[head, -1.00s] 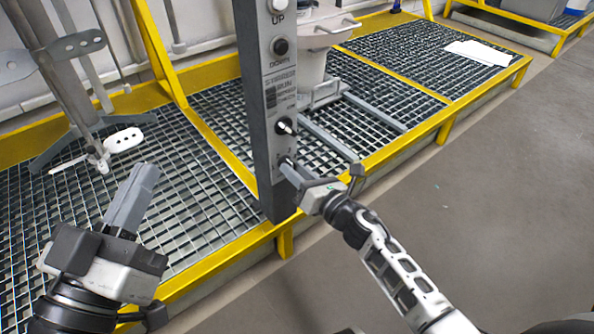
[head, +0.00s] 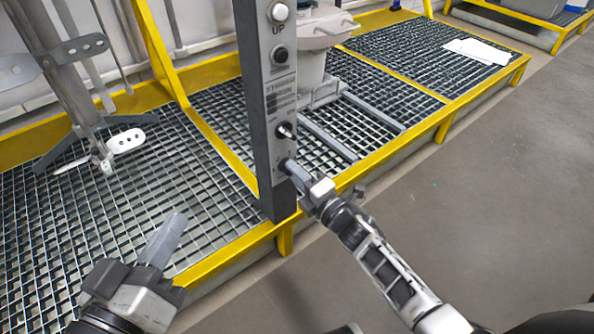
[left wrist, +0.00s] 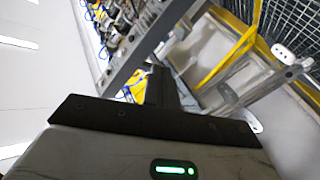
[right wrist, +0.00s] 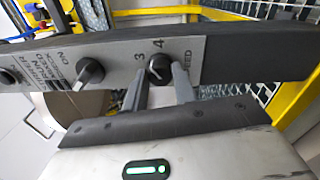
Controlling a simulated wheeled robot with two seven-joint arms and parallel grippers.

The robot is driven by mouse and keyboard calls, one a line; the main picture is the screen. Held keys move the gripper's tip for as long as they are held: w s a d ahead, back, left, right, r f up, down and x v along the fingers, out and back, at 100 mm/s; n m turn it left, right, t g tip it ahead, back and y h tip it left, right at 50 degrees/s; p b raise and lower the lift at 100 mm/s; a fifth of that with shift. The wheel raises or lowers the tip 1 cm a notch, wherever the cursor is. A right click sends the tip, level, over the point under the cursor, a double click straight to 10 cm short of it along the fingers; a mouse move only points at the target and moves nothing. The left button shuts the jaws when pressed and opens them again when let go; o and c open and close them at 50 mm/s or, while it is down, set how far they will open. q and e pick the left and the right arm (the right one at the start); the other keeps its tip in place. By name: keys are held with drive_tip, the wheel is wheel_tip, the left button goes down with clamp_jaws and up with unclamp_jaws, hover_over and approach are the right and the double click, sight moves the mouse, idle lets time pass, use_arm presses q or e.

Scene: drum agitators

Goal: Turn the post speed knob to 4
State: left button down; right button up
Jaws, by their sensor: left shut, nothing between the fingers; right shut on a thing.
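The grey post (head: 262,110) stands upright in the middle of the head view, with its control panel facing me. The black speed knob (right wrist: 158,68) is at the panel's lower end, with the numbers 3 and 4 printed beside it in the right wrist view. My right gripper (right wrist: 162,80) is shut on the speed knob, one finger on each side; it also shows at the post in the head view (head: 292,170). The knob's exact pointer direction is hard to tell. My left gripper (head: 174,224) is shut and empty, apart from the post, at lower left.
Above the speed knob are a switch knob (head: 285,131), a DOWN button (head: 279,54) and an UP button (head: 278,12). An agitator shaft with paddles (head: 126,141) stands at left. A yellow-edged grating platform (head: 205,268) runs below; grey floor (head: 480,200) is open at right.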

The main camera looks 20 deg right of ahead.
use_arm(q)
drive_tip(key=p, duration=0.1)
drive_tip(key=y+p, duration=0.1)
drive_tip(key=shift+s+a+f+g+p, duration=0.1)
drive_tip(key=shift+s+f+g+p, duration=0.1)
drive_tip(key=shift+f+g+p, duration=0.15)
use_arm(e)
drive_tip(key=m, duration=0.7)
use_arm(q)
drive_tip(key=shift+f+m+g, duration=0.25)
drive_tip(key=shift+f+m, duration=0.05)
drive_tip(key=shift+f, duration=0.15)
use_arm(e)
drive_tip(key=shift+m, duration=0.3)
drive_tip(key=o, duration=1)
drive_tip(key=shift+c, duration=0.2)
use_arm(q)
drive_tip(key=shift+s+r, duration=0.1)
drive_tip(key=shift+r, duration=0.05)
use_arm(e)
drive_tip(key=shift+s, duration=0.1)
